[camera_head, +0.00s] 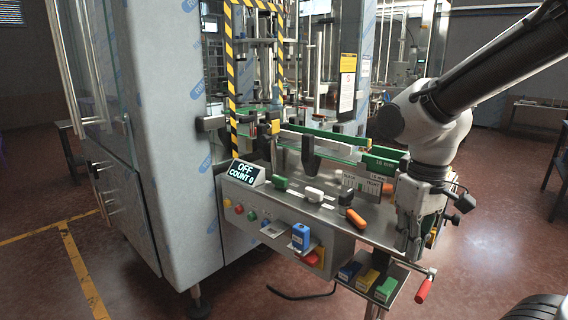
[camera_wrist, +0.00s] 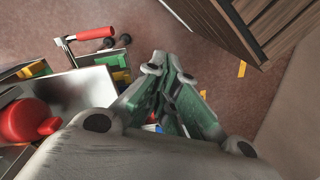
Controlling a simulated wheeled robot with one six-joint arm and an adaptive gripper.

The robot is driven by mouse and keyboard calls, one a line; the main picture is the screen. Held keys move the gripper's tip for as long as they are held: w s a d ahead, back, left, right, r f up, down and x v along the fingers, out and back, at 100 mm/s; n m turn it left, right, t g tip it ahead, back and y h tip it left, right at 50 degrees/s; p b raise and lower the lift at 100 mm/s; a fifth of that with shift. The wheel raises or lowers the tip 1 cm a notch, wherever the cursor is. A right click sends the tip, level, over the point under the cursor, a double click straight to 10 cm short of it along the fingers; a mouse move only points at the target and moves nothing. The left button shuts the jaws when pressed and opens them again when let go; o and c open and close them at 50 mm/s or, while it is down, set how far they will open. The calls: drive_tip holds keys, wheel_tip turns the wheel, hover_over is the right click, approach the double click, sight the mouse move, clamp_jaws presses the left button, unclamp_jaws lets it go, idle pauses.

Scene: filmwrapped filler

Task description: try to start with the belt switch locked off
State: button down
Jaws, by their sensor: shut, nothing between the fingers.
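The display (camera_head: 243,173) on the machine reads OFF, COUNT 0. On the front of the grey control box a red rotary switch (camera_head: 314,257) sits on a yellow plate at the right end. A blue padlock-like block (camera_head: 300,237) is just above and left of it; I cannot tell whether it passes through the switch. Coloured buttons (camera_head: 239,209) line the box's left part. My gripper (camera_head: 413,248) points down beyond the table's right end, apart from the switch. The wrist view shows its green-padded fingers (camera_wrist: 172,85) shut and empty. A red knob (camera_wrist: 28,122) shows at its left.
A tray (camera_head: 365,286) with blue, yellow and green blocks hangs below. A red-handled crank (camera_head: 424,290) sticks out near my gripper. A black cable (camera_head: 300,296) lies below the box. Floor ahead is mostly clear.

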drive_tip(key=s+d+r+m+t, duration=0.2)
drive_tip(key=d+r, duration=0.2)
drive_tip(key=d, duration=0.2)
drive_tip(key=s+d+r+m+t, duration=0.2)
drive_tip(key=s+d+r, duration=0.1)
drive_tip(key=d, duration=0.3)
drive_tip(key=shift+d+r+m+t, duration=0.15)
drive_tip(key=shift+r+m+t, duration=0.2)
drive_tip(key=shift+r, duration=0.5)
drive_tip(key=shift+w, duration=0.1)
